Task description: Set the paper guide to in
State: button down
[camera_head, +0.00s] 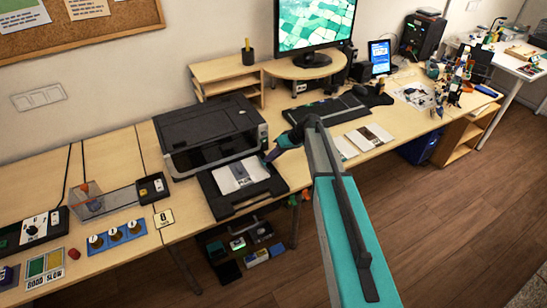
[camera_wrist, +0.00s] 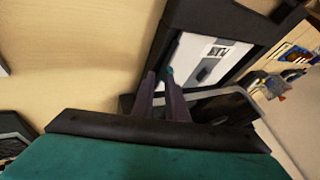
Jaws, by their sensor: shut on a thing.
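The black printer (camera_head: 210,132) stands on the desk, with its black paper tray (camera_head: 217,206) sticking out at the front. A printed white sheet (camera_head: 238,176) lies in the tray; it also shows in the wrist view (camera_wrist: 207,62). My gripper (camera_head: 268,157) is at the right side of the tray, beside the sheet's edge. The rest of the guide is hidden by the fingers.
A keyboard (camera_head: 325,110) and leaflets (camera_head: 368,136) lie to the right of my gripper. A small dark box (camera_head: 152,188) and a panel with several knobs (camera_head: 116,236) are left of the tray. The monitor (camera_head: 313,28) stands behind.

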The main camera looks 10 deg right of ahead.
jog(key=shift+s+a+f, duration=0.35)
jog(key=shift+a+f, duration=0.05)
jog(key=shift+a, duration=0.15)
jog(key=shift+w+d+b, duration=0.2)
jog(key=shift+d+b, duration=0.1)
jog(key=shift+d, duration=0.25)
jog(key=d, duration=0.1)
jog(key=w+d, duration=0.1)
jog(key=d+b, duration=0.1)
jog(key=shift+w+d+r, duration=0.1)
jog(key=shift+w+d, duration=0.1)
jog(key=shift+w, duration=0.05)
jog(key=b+v, duration=0.2)
jog(key=v, duration=0.8)
jog(key=shift+d+r+b, duration=0.3)
jog(key=shift+b, duration=0.1)
jog(key=shift+w, duration=0.1)
